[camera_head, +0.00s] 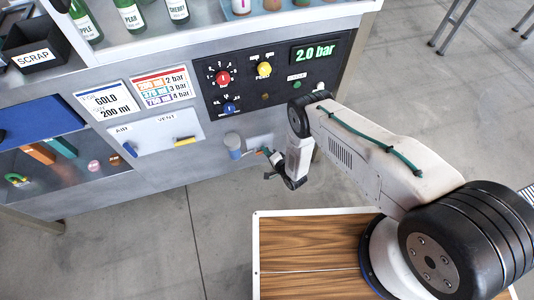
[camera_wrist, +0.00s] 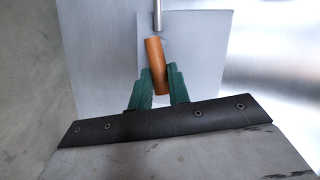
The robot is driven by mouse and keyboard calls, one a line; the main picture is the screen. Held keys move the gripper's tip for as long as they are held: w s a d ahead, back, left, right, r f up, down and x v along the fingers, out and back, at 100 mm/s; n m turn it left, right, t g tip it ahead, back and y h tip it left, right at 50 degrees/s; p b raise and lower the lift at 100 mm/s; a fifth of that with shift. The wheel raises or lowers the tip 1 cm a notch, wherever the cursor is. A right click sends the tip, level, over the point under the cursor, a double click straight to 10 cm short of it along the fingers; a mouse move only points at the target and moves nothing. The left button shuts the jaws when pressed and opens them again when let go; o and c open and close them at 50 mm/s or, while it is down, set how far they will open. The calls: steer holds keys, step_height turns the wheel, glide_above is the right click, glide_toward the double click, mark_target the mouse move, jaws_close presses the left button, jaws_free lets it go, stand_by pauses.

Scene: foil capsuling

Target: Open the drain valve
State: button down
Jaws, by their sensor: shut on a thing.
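The drain valve's orange handle (camera_wrist: 155,60) shows in the wrist view as a slim cylinder, slightly tilted, in front of a pale plate (camera_wrist: 195,60). A metal rod (camera_wrist: 157,14) is just beyond its upper end. My gripper (camera_wrist: 160,72) has its two green fingers on either side of the handle, shut on it. In the head view my gripper (camera_head: 266,153) is low on the grey cabinet front, and the handle is mostly hidden there. No label on the valve is readable.
A grey-blue cylinder (camera_head: 233,145) sticks out left of my gripper. Further left is a panel with a blue AIR lever (camera_head: 130,150) and a yellow VENT lever (camera_head: 186,140). The control panel (camera_head: 280,77) above reads 2.0 bar. Open floor lies below the cabinet.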

steer(key=shift+s+a+r+n+h, duration=0.1)
steer(key=shift+a+r+n+h, duration=0.2)
steer(key=shift+r+n+h, duration=0.55)
steer(key=n+h, duration=0.1)
steer(key=a+n+h, duration=0.1)
steer(key=n, duration=0.1)
steer(key=shift+s+a+r, duration=0.1)
steer(key=shift+s+r, duration=0.05)
steer(key=shift+r, duration=0.2)
steer(key=n+h, duration=0.1)
steer(key=a+n, duration=0.1)
steer(key=shift+s+a+r+n+t+h, duration=0.15)
steer(key=shift+s+r+n+t+h, duration=0.05)
steer(key=shift+r+n+t+h, duration=0.15)
steer(key=shift+s+a+n+t+h, duration=0.1)
steer(key=shift+a+n+t+h, duration=0.1)
steer(key=shift+a+n+h, duration=0.3)
steer(key=shift+s+a+n+t+h, duration=0.1)
steer(key=shift+a+n+t+h, duration=0.1)
steer(key=shift+n+h, duration=0.45)
steer(key=c, duration=1.3)
jaws_free()
steer(key=shift+s, duration=0.1)
steer(key=v, duration=0.7)
steer(key=shift+s+r, duration=0.15)
steer(key=shift+s, duration=0.1)
